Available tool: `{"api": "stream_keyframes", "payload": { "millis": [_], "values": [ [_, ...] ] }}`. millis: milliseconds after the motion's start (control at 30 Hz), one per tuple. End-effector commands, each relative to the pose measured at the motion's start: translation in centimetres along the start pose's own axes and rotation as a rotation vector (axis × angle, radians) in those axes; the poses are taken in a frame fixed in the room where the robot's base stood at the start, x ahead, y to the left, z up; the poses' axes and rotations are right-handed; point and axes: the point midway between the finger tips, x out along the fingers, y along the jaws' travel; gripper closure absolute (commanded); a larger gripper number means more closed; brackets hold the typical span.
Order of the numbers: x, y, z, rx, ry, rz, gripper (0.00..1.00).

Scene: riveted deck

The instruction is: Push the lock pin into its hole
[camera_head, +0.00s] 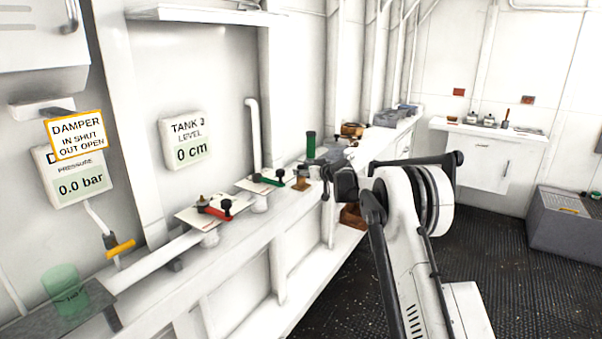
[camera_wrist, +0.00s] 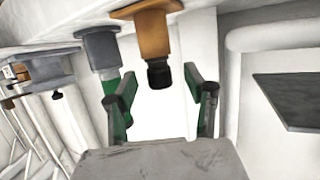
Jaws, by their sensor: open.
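A brown post (camera_wrist: 154,33) on an orange-brown base stands out from the ledge in the wrist view, with a black knob (camera_wrist: 160,76) at its end. The knob may be the lock pin; its hole is not visible. My gripper (camera_wrist: 159,80) is open. In the wrist view the knob appears between its fingertips, with a gap on each side; I cannot tell the depth. In the head view, my gripper (camera_head: 326,181) is beside the small brown block (camera_head: 300,184) on the ledge and partly hides that area.
Valves with a red handle (camera_head: 214,212) and a green handle (camera_head: 266,179) sit along the ledge. A grey plate (camera_wrist: 290,98) is at right.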

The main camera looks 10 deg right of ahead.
Motion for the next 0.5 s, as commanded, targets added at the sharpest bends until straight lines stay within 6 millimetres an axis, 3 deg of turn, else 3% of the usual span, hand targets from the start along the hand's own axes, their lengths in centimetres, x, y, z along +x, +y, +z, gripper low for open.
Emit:
{"api": "stream_keyframes", "payload": {
  "millis": [200, 500],
  "values": [
    [2.2, 0.1, 0.0, -0.001, 0.000, -0.001, 0.52],
    [2.9, 0.1, 0.1, 0.000, 0.000, 0.000, 0.52]
  ]
}}
